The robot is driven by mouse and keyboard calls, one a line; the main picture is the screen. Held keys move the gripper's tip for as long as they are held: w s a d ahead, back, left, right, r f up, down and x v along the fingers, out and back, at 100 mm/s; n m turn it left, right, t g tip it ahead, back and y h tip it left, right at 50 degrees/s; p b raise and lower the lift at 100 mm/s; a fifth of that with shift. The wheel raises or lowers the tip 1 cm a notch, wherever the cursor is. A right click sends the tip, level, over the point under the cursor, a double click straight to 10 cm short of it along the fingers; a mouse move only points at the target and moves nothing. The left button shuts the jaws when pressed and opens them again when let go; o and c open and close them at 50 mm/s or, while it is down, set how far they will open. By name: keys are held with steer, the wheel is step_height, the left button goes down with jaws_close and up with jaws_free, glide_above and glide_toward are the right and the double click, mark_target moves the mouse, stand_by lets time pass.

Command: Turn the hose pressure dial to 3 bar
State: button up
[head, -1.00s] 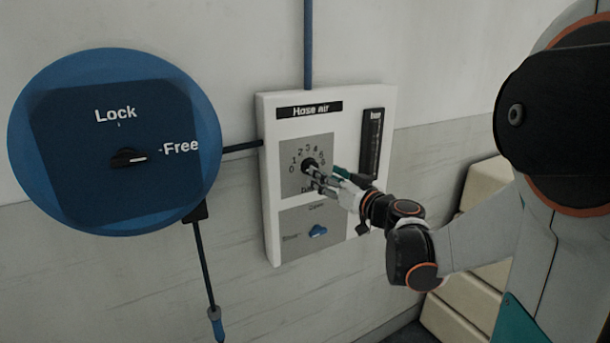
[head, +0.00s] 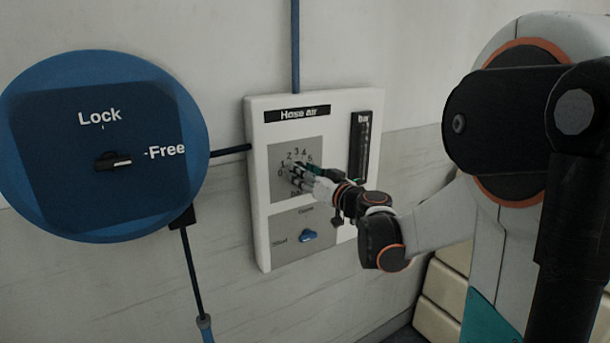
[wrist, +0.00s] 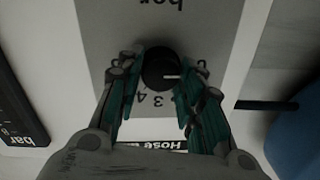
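The hose pressure dial is a round black knob (wrist: 160,68) on a grey plate (head: 315,155) of the white Hose air panel. In the wrist view, which shows the panel upside down, its white pointer mark points right, towards the 0 end of the scale. The 3 and 4 show below the knob. My gripper (wrist: 160,77) has one finger on each side of the knob, with narrow gaps, so it looks open around it; firm contact cannot be told. In the head view my gripper (head: 298,172) covers most of the knob.
Below the dial is a blue knob (head: 308,236) on a second grey plate. A black bar gauge (head: 360,145) is on the panel's right. A blue disc (head: 40,150) with a Lock/Free knob (head: 114,161) stands left. Pale stacked blocks (head: 440,300) lie right of the panel.

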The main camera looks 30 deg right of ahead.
stand_by(0.3)
steer(key=shift+f+m+t+h+p, duration=0.15)
steer(key=shift+m+h+p, duration=0.1)
steer(key=shift+m, duration=4.35)
steer(key=shift+f+m+t+h+p, duration=0.15)
steer(key=shift+m+h, duration=0.1)
steer(key=shift+m, duration=4.35)
steer(key=shift+r, duration=0.1)
steer(key=o, duration=1.1)
steer(key=shift+c, duration=0.2)
